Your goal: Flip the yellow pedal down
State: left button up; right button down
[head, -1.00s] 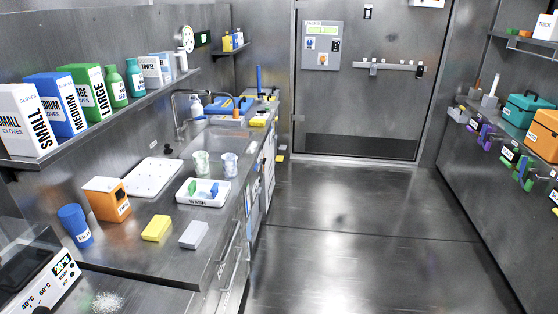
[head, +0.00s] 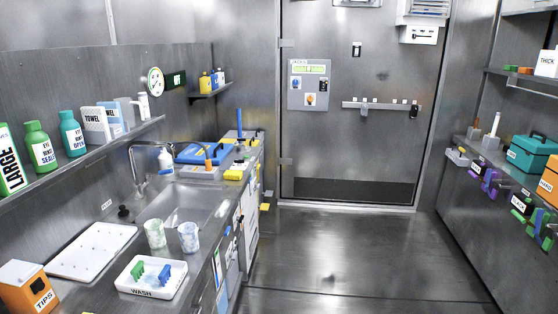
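Neither of my grippers is in view.
The left counter carries a sink (head: 185,208), a white WASH tray (head: 135,284), two cups and an orange TIPS box (head: 27,288). A closed metal door (head: 350,140) stands ahead. The right wall has shelves with a teal case (head: 532,153). The floor (head: 350,250) between is clear.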

aim_at(264, 207)
jog(key=i+l+z, duration=0.3)
jog(key=i, duration=0.7)
jog(key=i+z, duration=0.3)
jog(key=i, duration=0.65)
jog(key=i+l+u, duration=0.15)
jog(key=i+u, duration=0.25)
jog(key=i, duration=0.25)
jog(key=i+l+u, duration=0.35)
jog(key=i, duration=0.25)
jog(key=i+l+u, duration=0.4)
jog(key=i+l, duration=0.15)
jog(key=i+l+u, duration=0.65)
jog(key=l+u, duration=0.2)
jog(key=l, duration=0.2)
